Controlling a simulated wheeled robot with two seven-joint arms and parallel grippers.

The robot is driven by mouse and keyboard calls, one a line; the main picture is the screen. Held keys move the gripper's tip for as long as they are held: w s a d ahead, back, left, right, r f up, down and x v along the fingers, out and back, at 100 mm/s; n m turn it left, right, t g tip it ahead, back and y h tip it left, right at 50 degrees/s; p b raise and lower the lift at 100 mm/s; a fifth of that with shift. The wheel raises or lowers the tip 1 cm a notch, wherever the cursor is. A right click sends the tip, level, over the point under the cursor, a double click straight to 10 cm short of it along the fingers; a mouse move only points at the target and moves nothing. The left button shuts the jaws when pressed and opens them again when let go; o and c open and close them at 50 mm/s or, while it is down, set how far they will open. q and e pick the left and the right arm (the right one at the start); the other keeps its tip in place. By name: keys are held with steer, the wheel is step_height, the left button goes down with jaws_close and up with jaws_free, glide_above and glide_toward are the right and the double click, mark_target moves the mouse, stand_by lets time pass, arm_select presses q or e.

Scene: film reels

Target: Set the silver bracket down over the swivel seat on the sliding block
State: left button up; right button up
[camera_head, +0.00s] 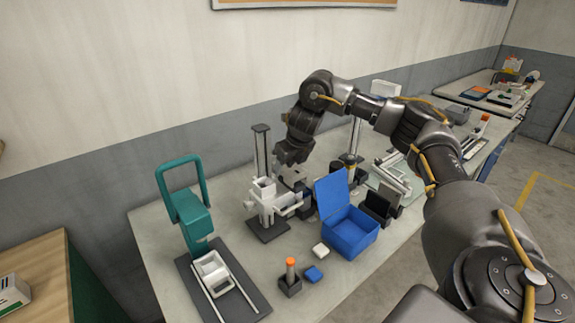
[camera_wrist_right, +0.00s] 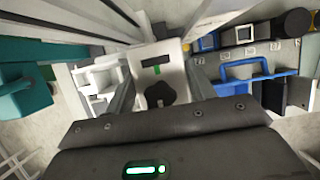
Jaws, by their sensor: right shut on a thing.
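My right gripper (camera_head: 291,163) reaches down beside the white stand in the head view. In the right wrist view its two fingers (camera_wrist_right: 160,90) are shut on a pale silver bracket (camera_wrist_right: 168,62) with a dark slot, a green mark and a black lobed knob. In the head view the bracket (camera_head: 294,176) shows only partly below the jaws, beside the upright. The white block assembly (camera_head: 264,190) on the stand is just left of it and also shows in the wrist view (camera_wrist_right: 100,78). I cannot make out the swivel seat clearly. My left gripper is not in view.
A teal press (camera_head: 188,208) with a railed dark base (camera_head: 235,293) stands at left. An open blue box (camera_head: 350,237) is at right. A dark upright (camera_head: 262,150) rises close by.

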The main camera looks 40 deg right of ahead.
steer(key=shift+f+b, duration=0.45)
steer(key=shift+f, duration=0.4)
steer(key=shift+s+a+f, duration=0.15)
steer(key=shift+s+f, duration=0.2)
steer(key=shift+f, duration=0.25)
stand_by(0.4)
steer(key=o, duration=0.7)
steer(key=shift+b, duration=0.3)
steer(key=o, duration=0.6)
steer(key=shift+a, duration=0.15)
steer(key=shift+c, duration=0.2)
steer(key=r, duration=0.3)
steer(key=s+r+p, duration=0.1)
steer(key=shift+d+r, duration=0.2)
steer(key=shift+d, duration=0.2)
steer(key=v, duration=0.3)
steer(key=a+p+v, duration=0.1)
steer(key=v, duration=0.2)
steer(key=shift+a, duration=0.1)
steer(key=shift+s+d+r, duration=0.2)
steer(key=shift+r, duration=0.35)
steer(key=shift+a+r, duration=0.1)
steer(key=shift+a, duration=0.05)
